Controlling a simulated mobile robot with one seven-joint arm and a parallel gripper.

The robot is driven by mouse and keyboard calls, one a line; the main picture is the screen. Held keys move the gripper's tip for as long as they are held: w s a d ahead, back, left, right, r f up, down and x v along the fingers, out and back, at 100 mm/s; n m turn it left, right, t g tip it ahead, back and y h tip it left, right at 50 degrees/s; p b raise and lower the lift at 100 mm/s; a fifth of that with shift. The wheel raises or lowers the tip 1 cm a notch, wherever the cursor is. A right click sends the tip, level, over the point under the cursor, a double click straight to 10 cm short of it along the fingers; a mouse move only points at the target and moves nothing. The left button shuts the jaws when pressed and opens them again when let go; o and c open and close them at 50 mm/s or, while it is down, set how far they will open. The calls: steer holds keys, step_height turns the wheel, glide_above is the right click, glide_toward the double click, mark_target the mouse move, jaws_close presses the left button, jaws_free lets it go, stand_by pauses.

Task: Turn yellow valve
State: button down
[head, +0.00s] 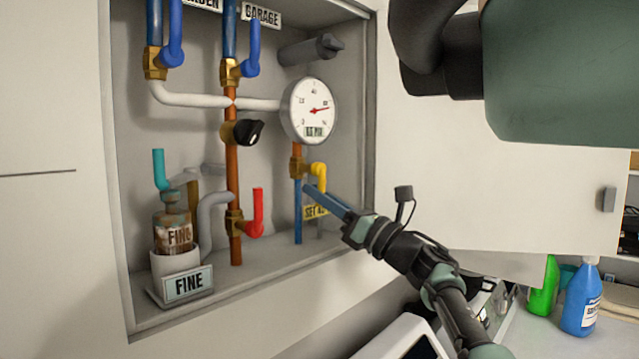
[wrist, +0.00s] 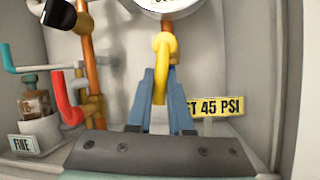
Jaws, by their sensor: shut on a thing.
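The yellow valve (head: 319,170) has a bent handle on a brass fitting, on the pipe below the round white pressure gauge (head: 308,110). The handle hangs downward from its bend. My gripper (head: 311,189) reaches in from the lower right with its blue fingers at the handle. In the wrist view the fingers of my gripper (wrist: 160,75) stand on both sides of the yellow handle (wrist: 162,62), shut on it. The gauge's red needle points right. A yellow label (wrist: 216,106) behind the fingers is partly hidden and shows "T 45 PSI".
A red valve handle (head: 257,213), a teal handle (head: 158,169) and a black knob (head: 249,132) are to the left. A bottle (head: 173,229) stands behind a "FINE" sign (head: 188,284). The cabinet's side wall (head: 352,120) is close on the right.

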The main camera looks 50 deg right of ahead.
steer(key=shift+d+n+y+p, duration=0.15)
steer(key=shift+n+y+p, duration=0.25)
steer(key=shift+n+p, duration=0.35)
steer(key=c, duration=0.8)
jaws_free()
steer(key=shift+s, duration=0.1)
steer(key=shift+c, duration=0.2)
steer(key=shift+p, duration=0.35)
steer(key=b+v, duration=0.2)
steer(key=v, duration=1.1)
steer(key=shift+b, duration=0.35)
steer(key=shift+r, duration=0.1)
